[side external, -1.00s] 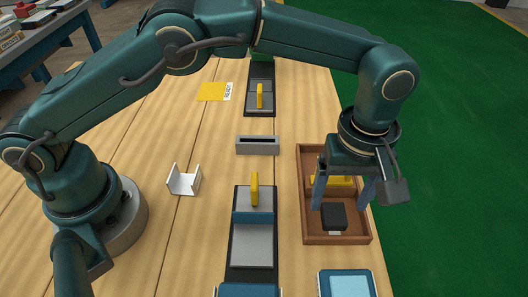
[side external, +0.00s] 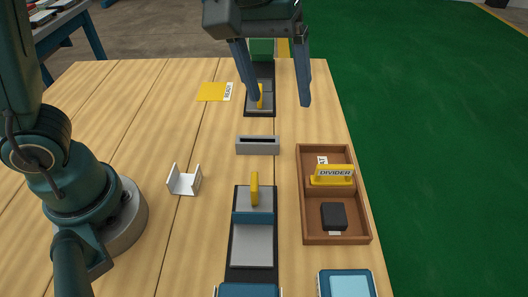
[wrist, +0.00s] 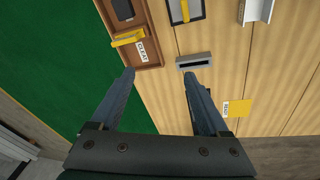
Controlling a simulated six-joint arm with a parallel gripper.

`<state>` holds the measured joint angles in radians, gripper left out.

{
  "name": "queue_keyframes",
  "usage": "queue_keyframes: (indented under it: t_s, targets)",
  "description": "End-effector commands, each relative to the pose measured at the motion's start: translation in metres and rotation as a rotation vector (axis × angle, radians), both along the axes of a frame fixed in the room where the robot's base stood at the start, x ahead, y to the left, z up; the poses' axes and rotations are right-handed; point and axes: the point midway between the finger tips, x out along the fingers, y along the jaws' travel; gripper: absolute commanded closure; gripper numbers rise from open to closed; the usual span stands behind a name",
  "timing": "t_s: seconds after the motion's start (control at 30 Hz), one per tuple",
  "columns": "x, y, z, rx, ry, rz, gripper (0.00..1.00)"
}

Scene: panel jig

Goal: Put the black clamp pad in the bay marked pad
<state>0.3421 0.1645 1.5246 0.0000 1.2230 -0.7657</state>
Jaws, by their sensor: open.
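The black clamp pad (side external: 334,215) lies flat in the front compartment of the brown wooden tray (side external: 304,210), over a white label that is mostly covered. In the wrist view the pad (wrist: 123,9) shows at the top edge. A yellow divider piece (side external: 331,175) marked DIVIDER separates this compartment from the back one. The back compartment has a label (wrist: 143,50) reading CLEAT. My gripper (side external: 279,103) is open and empty, raised over the far part of the table, well apart from the pad. Its fingers also show in the wrist view (wrist: 159,75).
A grey slotted block (side external: 258,151) stands mid-table, with a white U-shaped bracket (side external: 183,185) to its left. Dark-based fixtures with yellow upright pieces (side external: 254,188) lie in front and behind. A yellow READY card (side external: 211,91) lies at the back left. A light-blue-topped item (side external: 345,285) is at the front.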

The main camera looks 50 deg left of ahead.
Motion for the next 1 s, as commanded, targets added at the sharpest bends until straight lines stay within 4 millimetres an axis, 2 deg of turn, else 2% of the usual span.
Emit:
queue_keyframes:
  t_s: [0.03, 0.17, 0.4, 0.63, 1.0]
  targets:
    - [-0.009, 0.014, 0.006, 0.005, -0.031, -0.024, 0.21]
    - [-0.034, 0.043, 0.011, 0.036, -0.101, -0.113, 0.21]
    - [-0.083, 0.082, -0.004, 0.128, -0.22, -0.265, 0.21]
    - [-0.11, 0.097, -0.025, 0.205, -0.278, -0.358, 0.21]
    - [-0.115, 0.1, -0.03, 0.222, -0.288, -0.381, 0.21]
